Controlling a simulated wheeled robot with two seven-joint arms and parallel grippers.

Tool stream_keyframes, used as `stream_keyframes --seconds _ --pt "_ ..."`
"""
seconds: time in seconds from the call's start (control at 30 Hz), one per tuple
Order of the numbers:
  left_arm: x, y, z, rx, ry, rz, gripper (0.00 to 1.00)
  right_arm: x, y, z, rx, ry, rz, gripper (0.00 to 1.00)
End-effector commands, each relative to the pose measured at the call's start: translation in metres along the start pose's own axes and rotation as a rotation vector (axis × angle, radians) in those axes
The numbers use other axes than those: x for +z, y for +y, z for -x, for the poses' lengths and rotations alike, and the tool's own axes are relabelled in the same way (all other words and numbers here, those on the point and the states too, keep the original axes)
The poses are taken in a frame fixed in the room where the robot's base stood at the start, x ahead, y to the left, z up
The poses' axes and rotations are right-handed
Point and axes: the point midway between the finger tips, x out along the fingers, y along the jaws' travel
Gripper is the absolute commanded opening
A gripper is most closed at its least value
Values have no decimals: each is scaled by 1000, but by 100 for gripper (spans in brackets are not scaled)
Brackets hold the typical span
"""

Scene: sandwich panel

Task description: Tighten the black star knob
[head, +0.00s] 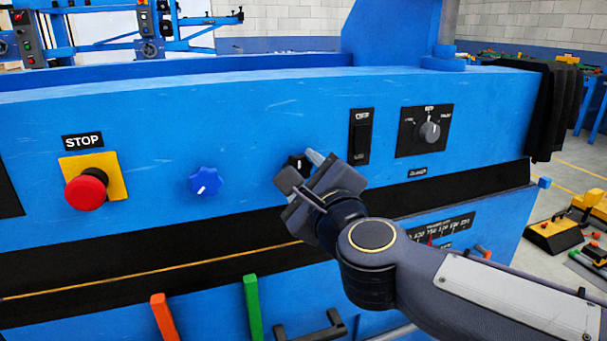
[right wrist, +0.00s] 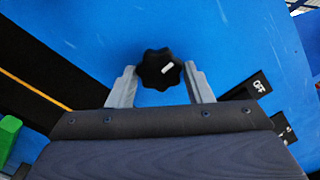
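The black star knob (right wrist: 160,69) sits on the blue panel and carries a small white mark. In the right wrist view it lies between the two fingertips of my right gripper (right wrist: 160,80), with a finger on each side. The fingers look apart, with narrow gaps beside the knob. In the head view my right gripper (head: 301,170) is at the panel and hides most of the black knob (head: 296,161). My left gripper does not show in either view.
A blue star knob (head: 205,181) is to the left, with a red stop button (head: 86,191) farther left. A black rocker switch (head: 361,137) and a rotary selector (head: 429,131) are to the right. Orange (head: 164,317) and green (head: 253,308) handles stand below.

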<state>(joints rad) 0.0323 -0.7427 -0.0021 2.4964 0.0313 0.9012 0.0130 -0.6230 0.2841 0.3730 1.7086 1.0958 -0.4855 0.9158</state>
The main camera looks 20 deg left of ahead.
Motion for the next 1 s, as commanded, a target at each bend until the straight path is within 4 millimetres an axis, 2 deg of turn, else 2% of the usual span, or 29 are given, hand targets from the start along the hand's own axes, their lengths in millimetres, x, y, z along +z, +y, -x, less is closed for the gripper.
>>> stream_keyframes --seconds 0.03,0.13,0.47,0.57,0.8,1.0 --pt "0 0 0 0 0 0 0 0 0 0 1 1 0 53" --pt "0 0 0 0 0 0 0 0 0 0 1 0 1 66" --pt "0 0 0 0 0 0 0 0 0 4 0 -1 2 66" --pt "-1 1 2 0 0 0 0 1 -1 15 -1 -1 3 66" --pt "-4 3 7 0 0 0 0 1 -2 57 -2 0 3 66" --pt "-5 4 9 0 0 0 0 0 0 76 0 0 2 66"
